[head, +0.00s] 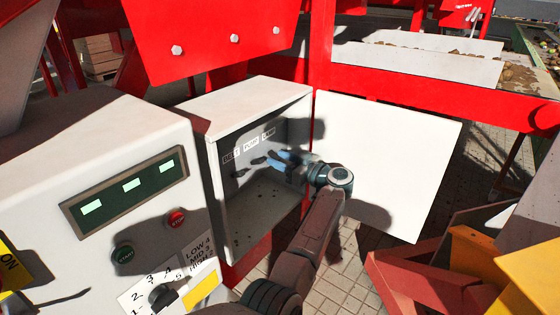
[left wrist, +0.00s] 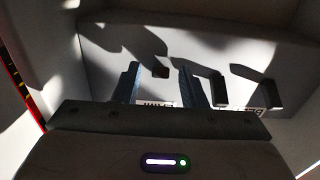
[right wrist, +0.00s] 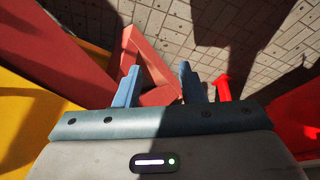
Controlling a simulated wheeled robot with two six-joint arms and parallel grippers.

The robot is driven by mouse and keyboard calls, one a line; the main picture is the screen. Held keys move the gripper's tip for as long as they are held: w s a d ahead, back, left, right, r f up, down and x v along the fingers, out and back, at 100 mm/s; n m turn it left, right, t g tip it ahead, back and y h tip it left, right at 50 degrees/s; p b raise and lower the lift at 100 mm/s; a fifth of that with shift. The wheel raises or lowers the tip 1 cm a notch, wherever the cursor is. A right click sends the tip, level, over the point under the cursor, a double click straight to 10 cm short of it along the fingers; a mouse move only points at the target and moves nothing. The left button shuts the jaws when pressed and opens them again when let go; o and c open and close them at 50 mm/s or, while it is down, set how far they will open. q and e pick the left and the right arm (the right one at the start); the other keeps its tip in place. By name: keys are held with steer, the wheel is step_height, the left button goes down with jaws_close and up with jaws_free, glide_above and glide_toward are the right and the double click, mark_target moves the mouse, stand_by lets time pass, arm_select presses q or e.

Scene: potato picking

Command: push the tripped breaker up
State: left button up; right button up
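The open breaker box (head: 262,215) stands in the middle of the head view, with small labels reading BELT, PUMP and LAMP on its back wall. Two black breaker levers (left wrist: 218,92) (left wrist: 267,95) show in the left wrist view, right of my fingers. Shadows and the fingers partly hide the levers. My right gripper (right wrist: 156,80) is open and empty above paving.
The box's white door (head: 400,150) hangs open on the right, beside my left arm. A control cabinet (head: 95,165) with green displays, buttons and a dial stands on the left. Red machine beams (head: 440,95) run behind. Red and yellow parts surround my right gripper.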

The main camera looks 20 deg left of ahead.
arm_select(q)
jaws_close()
